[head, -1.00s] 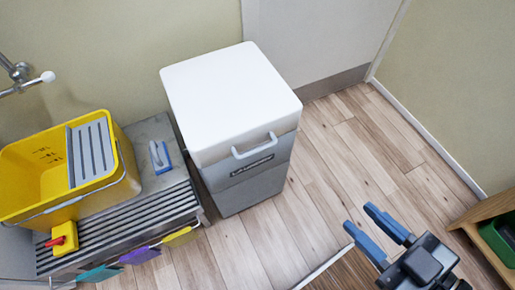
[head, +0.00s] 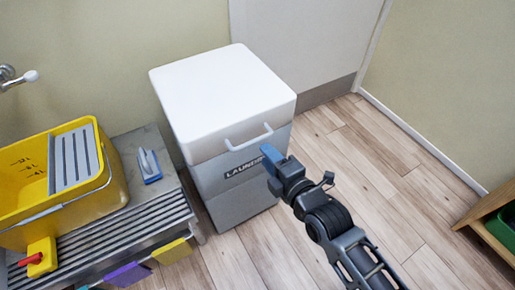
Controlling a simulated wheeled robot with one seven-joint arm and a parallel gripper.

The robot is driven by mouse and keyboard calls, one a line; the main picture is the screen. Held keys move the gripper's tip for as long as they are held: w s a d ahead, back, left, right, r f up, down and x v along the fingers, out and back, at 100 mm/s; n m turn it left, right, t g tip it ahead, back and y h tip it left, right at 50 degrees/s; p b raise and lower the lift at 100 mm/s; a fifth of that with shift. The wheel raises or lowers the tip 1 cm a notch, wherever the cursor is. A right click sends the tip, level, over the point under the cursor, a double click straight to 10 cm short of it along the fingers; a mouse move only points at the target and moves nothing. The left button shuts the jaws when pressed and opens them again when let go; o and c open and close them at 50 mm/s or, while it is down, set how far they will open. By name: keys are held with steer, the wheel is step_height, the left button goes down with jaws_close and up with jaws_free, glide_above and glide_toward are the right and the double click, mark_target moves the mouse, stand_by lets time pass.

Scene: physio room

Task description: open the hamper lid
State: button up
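The hamper (head: 235,203) is a grey box with a laundry label on its front, standing against the wall. Its white lid (head: 220,92) is closed. A pale bar handle (head: 248,140) sticks out from the lid's front edge. My gripper (head: 270,157) is in front of the hamper, with its blue fingers just below the right end of the handle in the picture. The fingers are seen nearly edge-on and overlap, so the gap between them is hidden. I cannot tell whether they touch the handle or the front.
A yellow mop bucket (head: 112,185) stands on a grey slatted bench (head: 110,235) left of the hamper, with a blue-and-grey brush (head: 149,167) beside it. A door (head: 310,40) is behind. A wooden shelf (head: 487,222) is at the right edge. The floor between is clear.

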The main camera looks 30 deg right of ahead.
mark_target(254, 140)
steer(key=shift+x, duration=4)
jaws_close()
